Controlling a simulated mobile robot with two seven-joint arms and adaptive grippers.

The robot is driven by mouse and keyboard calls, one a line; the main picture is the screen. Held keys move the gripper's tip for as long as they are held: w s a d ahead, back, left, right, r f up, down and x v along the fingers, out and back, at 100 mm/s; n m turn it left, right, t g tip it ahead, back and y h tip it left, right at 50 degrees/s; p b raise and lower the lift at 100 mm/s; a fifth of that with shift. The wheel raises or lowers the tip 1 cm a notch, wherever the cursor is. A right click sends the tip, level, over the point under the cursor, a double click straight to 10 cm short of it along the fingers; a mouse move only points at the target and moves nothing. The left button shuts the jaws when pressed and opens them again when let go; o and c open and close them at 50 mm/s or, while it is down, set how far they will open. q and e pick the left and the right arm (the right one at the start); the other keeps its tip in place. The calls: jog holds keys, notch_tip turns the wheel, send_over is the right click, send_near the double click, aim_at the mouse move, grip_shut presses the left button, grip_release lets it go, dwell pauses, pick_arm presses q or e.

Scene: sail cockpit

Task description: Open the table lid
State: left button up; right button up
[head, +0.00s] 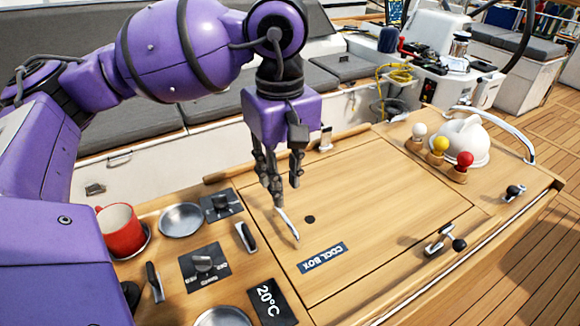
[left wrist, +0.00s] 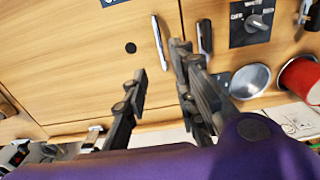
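The table lid (head: 370,200) is a wide wooden panel marked COOL BOX and looks closed, flush with the table top around it. A slim silver handle (head: 287,224) lies along its left edge, beside a small black round spot (head: 309,219). My left gripper (head: 284,193) points down over the left part of the lid, with its fingertips near the handle's far end. In the left wrist view my left gripper (left wrist: 158,68) is open and empty, and the handle (left wrist: 160,42) shows just beyond the gap between the fingers. I cannot tell whether a finger touches it. My right gripper is not in view.
Left of the lid are a red mug (head: 121,231), a metal bowl (head: 181,219), a knob panel (head: 205,264) and a 20°C display (head: 272,301). Right are coloured knobs (head: 440,146), a white dome (head: 465,135) and a latch (head: 440,241) at the near edge.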

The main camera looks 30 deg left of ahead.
aim_at(282, 213)
pick_arm(q)
notch_tip(282, 213, down, 7)
jog(key=shift+s+r, duration=0.1)
jog(key=shift+s, duration=0.05)
grip_shut()
dwell(0.5)
